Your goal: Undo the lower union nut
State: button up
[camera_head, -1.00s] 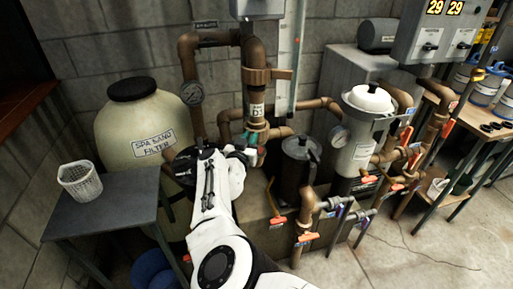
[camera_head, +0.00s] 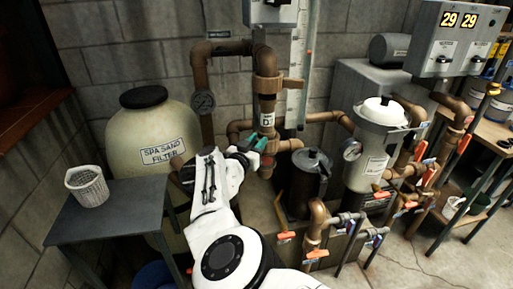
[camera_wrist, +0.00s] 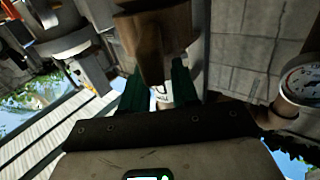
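The vertical brown pipe carries a white tag (camera_head: 267,120) in the head view. The lower union nut (camera_head: 268,134) appears as a brown collar just below that tag, partly hidden by my gripper. My gripper (camera_head: 258,147), with green fingers, is at this collar at the end of my white arm. In the wrist view my gripper (camera_wrist: 156,82) has its two green fingers apart, with a brown fitting and a white tag (camera_wrist: 163,95) seen between and beyond them. I cannot tell whether either finger touches the nut.
A dark lidded canister (camera_head: 306,180) and orange-handled valves (camera_head: 317,254) stand close on the right. The sand filter (camera_head: 150,125) and a small table (camera_head: 120,215) with a white basket (camera_head: 87,186) are left.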

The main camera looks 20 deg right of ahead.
jog(key=shift+o, duration=0.7)
jog(key=shift+d+f, duration=0.1)
jog(key=shift+f, duration=0.05)
jog(key=shift+o, duration=0.2)
jog(key=shift+s+f, duration=0.1)
jog(key=shift+f, duration=0.25)
jog(key=p+v, duration=0.1)
jog(key=v, duration=0.9)
jog(key=shift+s+a+r+p, duration=0.2)
jog(key=shift+a+r+p, duration=0.1)
jog(key=shift+r, duration=0.15)
